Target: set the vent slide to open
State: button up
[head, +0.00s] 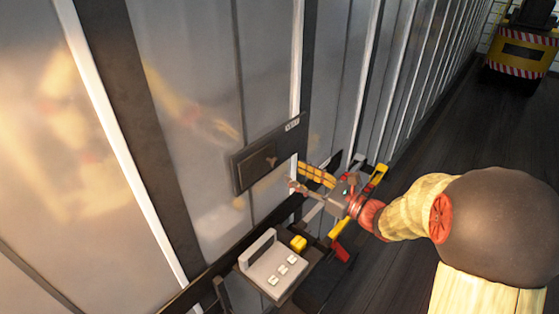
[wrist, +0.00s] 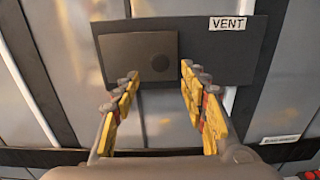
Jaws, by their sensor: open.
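The vent slide is a dark brown plate (wrist: 125,50) with a round darker spot or knob (wrist: 158,66) near its right edge. It sits over the left part of a dark backing panel (wrist: 225,60), which has a white VENT label (wrist: 228,23). In the head view the slide (head: 259,162) shows on the wall. My gripper (wrist: 160,75) is open, its yellow fingers pointing at the panel. In the picture the left fingertip overlaps the slide and the right one lies just past its right edge. In the head view my gripper (head: 296,176) is beside the panel's lower right; contact cannot be told.
Below the panel, a grey box with white buttons (head: 273,270) and a yellow block (head: 298,243) stand close under my gripper. A dark rail (head: 235,258) runs along the wall. A yellow vehicle with striped edges (head: 522,55) stands far right; the floor between is clear.

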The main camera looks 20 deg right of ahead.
aim_at(277, 164)
jog(key=x, duration=0.7)
jog(key=shift+w+a+p, duration=0.15)
jog(key=shift+w+p, duration=0.15)
jog(key=shift+p, duration=0.05)
grip_shut()
dwell(0.6)
